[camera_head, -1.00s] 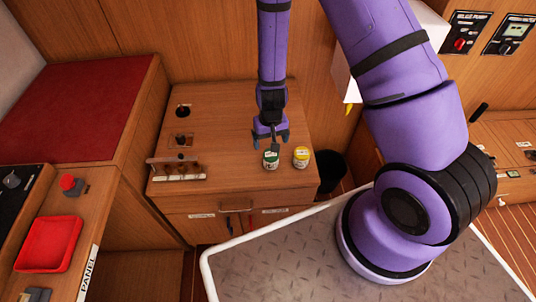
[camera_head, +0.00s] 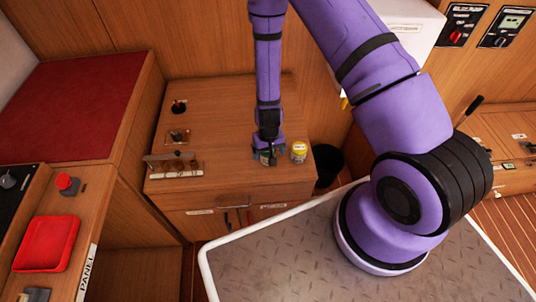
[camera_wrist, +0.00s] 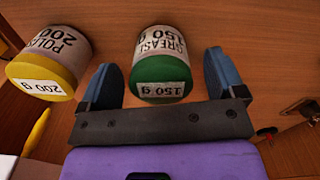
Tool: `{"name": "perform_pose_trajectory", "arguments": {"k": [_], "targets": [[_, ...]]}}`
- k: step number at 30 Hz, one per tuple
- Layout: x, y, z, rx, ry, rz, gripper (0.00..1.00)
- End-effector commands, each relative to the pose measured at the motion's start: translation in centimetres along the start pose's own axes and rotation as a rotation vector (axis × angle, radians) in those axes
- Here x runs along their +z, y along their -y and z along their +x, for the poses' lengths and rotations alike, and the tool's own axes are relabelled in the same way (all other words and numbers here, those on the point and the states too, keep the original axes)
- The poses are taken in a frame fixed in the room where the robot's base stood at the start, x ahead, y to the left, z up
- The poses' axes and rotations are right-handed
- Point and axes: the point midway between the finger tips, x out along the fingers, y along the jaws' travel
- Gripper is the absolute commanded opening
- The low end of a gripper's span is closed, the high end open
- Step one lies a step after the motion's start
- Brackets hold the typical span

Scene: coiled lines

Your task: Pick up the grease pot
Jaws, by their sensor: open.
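The grease pot (camera_wrist: 160,65) is a small pot with a green part and a white label reading "GREASE 150 g". In the wrist view it stands between the two open fingers of my gripper (camera_wrist: 168,80), with a gap showing on each side. In the head view my gripper (camera_head: 266,158) is down at the front of the wooden cabinet top and hides most of the pot. A similar pot with a yellow part, labelled "POLISH 200 g" (camera_wrist: 48,65), stands just beside; it also shows in the head view (camera_head: 299,152).
A black bin (camera_head: 328,163) stands to the right of the cabinet. A red tray (camera_head: 47,244) lies on the left panel. The top behind my gripper is mostly clear.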

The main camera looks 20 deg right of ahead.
Motion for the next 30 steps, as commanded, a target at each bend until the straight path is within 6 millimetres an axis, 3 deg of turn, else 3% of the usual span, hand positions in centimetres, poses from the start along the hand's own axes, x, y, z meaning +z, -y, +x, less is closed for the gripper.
{"name": "perform_pose_trajectory", "arguments": {"k": [6,14,17,22,30], "targets": [[0.0,0.0,1.9,0.000,0.000,0.000,0.89],[0.0,0.0,2.1,0.000,0.000,-0.001,0.89],[0.0,0.0,2.1,0.000,0.000,0.000,0.70],[0.0,0.0,2.1,0.000,0.000,0.000,0.32],[0.0,0.0,2.0,0.000,0.000,0.000,0.32]]}}
